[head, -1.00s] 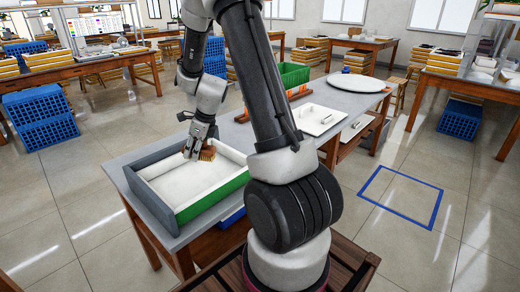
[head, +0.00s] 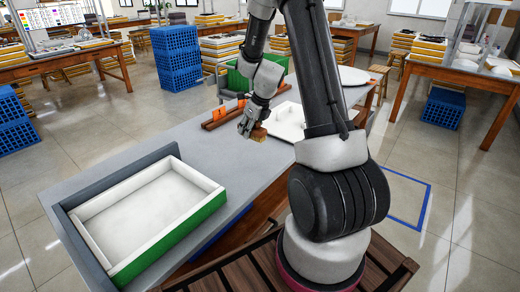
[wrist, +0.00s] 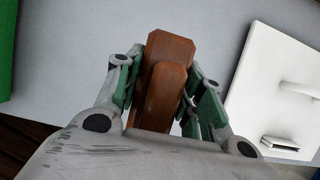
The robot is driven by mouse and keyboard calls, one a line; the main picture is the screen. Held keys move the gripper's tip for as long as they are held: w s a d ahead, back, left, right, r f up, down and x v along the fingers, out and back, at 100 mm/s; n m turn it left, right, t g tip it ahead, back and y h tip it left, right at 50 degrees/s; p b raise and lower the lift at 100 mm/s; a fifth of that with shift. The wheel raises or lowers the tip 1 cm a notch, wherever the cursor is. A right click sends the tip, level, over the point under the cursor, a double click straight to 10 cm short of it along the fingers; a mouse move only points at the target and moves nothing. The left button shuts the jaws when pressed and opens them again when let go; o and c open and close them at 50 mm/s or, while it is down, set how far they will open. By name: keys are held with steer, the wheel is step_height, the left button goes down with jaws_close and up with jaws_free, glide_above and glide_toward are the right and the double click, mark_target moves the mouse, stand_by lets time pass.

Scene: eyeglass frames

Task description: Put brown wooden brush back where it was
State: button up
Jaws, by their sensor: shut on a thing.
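The brown wooden brush (wrist: 171,52) is between the fingers of my gripper (wrist: 164,95) in the wrist view, its handle towards the palm. In the head view my gripper (head: 256,128) is shut on the brush (head: 259,134) and holds it over the grey table (head: 240,175), left of a white board. A gap between brush and table cannot be judged exactly. The fingertips are partly hidden by the brush in the head view.
A white-lined tray (head: 150,215) with a green front side lies empty at the table's left end. The white board (head: 287,121) with a handle lies right of the gripper. An orange-brown rack (head: 222,116) and a green bin (head: 238,83) stand behind.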

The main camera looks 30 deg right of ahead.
step_height(320, 180, down, 8)
steer(key=shift+f, duration=0.2)
steer(key=shift+f, duration=0.1)
steer(key=o, duration=1.1)
steer(key=shift+o, duration=0.2)
